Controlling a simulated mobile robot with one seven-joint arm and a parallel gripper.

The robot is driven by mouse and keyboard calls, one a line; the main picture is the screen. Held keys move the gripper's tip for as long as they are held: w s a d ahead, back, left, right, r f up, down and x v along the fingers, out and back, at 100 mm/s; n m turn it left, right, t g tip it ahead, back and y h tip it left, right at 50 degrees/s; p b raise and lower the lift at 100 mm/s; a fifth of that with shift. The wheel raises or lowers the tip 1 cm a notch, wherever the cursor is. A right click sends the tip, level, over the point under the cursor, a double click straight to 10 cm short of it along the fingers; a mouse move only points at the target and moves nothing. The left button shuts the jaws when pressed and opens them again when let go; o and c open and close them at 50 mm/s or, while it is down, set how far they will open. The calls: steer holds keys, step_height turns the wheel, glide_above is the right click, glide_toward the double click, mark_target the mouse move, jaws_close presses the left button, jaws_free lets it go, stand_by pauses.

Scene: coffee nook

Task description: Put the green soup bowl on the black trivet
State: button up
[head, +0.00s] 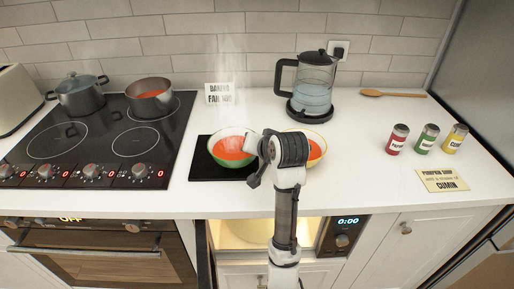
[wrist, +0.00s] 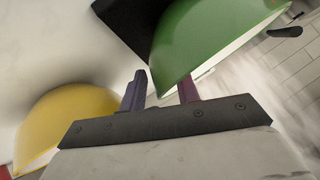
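The green soup bowl (head: 246,160), filled with orange-red soup, appears to stand upright on the right part of the black trivet (head: 203,172). My gripper (head: 257,160) is at the bowl's right side. In the wrist view, my gripper's two fingers (wrist: 160,90) stand apart, with the edge of the green bowl (wrist: 205,35) reaching to the gap between them. Contact is hard to tell. The black trivet (wrist: 128,22) shows beside the bowl there. The far fingertips are partly hidden in the head view.
A yellow bowl (head: 318,146) of soup stands close right, partly behind my arm; it also shows in the wrist view (wrist: 65,120). A kettle (head: 312,85) is behind. Tins (head: 427,138) and a note (head: 443,178) are right. The stove (head: 90,150) borders the trivet's left.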

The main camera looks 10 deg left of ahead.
steer(key=p+v, duration=0.3)
steer(key=v, duration=0.9)
steer(key=shift+p, duration=0.4)
